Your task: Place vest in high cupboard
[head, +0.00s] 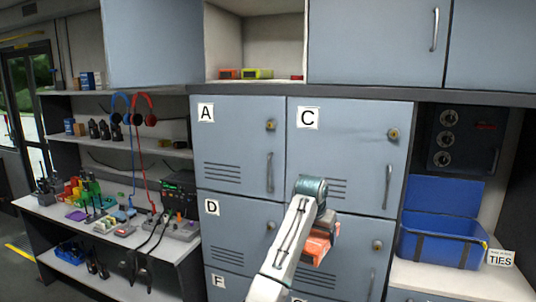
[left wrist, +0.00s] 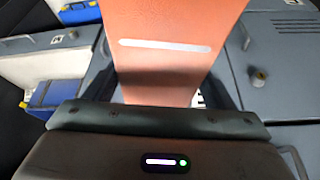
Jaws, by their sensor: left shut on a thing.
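The vest (head: 318,248) is a folded orange bundle with a pale stripe. In the left wrist view the vest (left wrist: 170,70) fills the upper middle, in front of my left gripper. My left gripper (head: 326,224) is shut on it, in front of the grey lockers below the door marked C; its fingertips are mostly hidden. The high cupboard (head: 285,28) stands open above the lockers, well above the gripper. Inside are an orange folded item (head: 229,74), a yellow-green one (head: 257,74) and a small red one at the right. My right gripper is out of view.
Closed upper cupboard doors (head: 375,40) lie right of the opening, and a grey-blue panel (head: 152,40) lies left of it. Shelves with headphones (head: 145,110) and a cluttered bench are at the left. A blue bin (head: 440,243) stands at the right.

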